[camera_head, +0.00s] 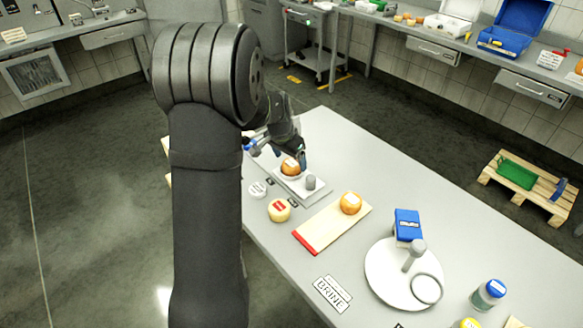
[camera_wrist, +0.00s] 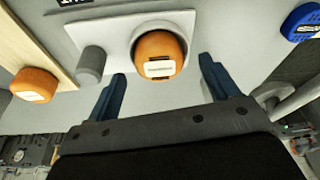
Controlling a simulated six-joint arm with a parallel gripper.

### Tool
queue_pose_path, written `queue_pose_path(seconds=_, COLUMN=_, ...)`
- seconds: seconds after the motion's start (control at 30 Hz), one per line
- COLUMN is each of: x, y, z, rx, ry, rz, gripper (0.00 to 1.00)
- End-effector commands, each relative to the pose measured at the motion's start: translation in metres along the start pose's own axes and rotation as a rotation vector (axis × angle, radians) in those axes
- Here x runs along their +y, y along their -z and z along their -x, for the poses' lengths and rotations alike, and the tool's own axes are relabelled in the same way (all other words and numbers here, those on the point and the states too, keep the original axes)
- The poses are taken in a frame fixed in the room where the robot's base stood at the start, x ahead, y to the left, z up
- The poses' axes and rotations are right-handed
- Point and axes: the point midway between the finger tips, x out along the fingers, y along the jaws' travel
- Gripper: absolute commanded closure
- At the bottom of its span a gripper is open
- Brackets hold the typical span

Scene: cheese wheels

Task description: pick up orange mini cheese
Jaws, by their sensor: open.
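An orange mini cheese (camera_head: 290,167) with a pale label sits in a round white dish on a light tray near the table's far left. It also shows in the wrist view (camera_wrist: 160,45), just beyond and between the two blue fingers. My gripper (camera_wrist: 163,69) is open and empty, its fingers apart on either side of the cheese's near side; I cannot tell their height above it. A second orange cheese (camera_head: 350,203) rests on a wooden board (camera_head: 326,229) with a red end; it shows at the left of the wrist view (camera_wrist: 35,84).
A grey cylinder (camera_head: 310,182) stands on the tray (camera_head: 314,195) close beside the cheese. A pale cheese with a red label (camera_head: 279,210) and a small white round item (camera_head: 257,189) are nearby.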

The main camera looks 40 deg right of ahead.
Motion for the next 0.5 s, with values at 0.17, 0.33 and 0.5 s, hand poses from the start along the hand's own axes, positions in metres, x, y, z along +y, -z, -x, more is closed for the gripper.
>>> queue_pose_path(seconds=0.17, x=0.0, y=0.0, z=-0.017, rx=0.0, ry=0.0, rz=0.0, gripper=0.2)
queue_pose_path(seconds=0.33, x=0.0, y=0.0, z=-0.018, rx=0.001, ry=0.0, rz=0.0, gripper=0.2)
queue_pose_path(seconds=0.5, x=0.001, y=0.0, z=-0.018, rx=0.001, ry=0.0, rz=0.0, gripper=0.4)
